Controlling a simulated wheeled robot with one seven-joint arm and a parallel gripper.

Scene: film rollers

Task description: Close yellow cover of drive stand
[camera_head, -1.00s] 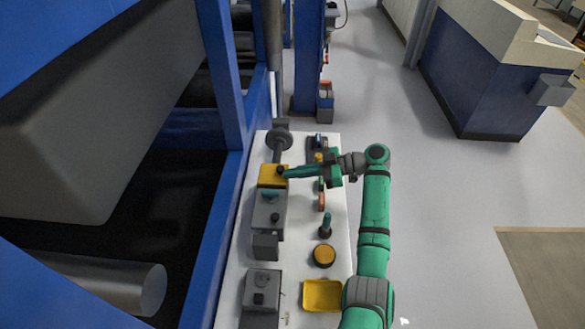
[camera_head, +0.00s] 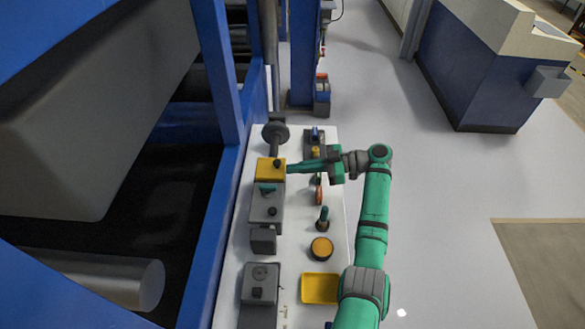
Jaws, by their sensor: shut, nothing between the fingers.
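The yellow cover (camera_head: 268,172) is near the far end of the white table, in line with the grey boxes of the drive stand. A dark knob (camera_head: 276,162) shows at its right side. The cover looks flat, but from this height I cannot tell whether it is fully shut. My gripper (camera_head: 289,168) is shut and empty. Its green fingers point left, with the tips at the cover's right edge; whether they touch it is unclear.
Grey boxes (camera_head: 266,207) stand on the white table (camera_head: 290,240) nearer to me. A yellow tray (camera_head: 320,288), a round yellow button (camera_head: 321,248) and a small upright handle (camera_head: 323,215) lie under or beside my arm. A blue machine frame (camera_head: 215,215) borders the left.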

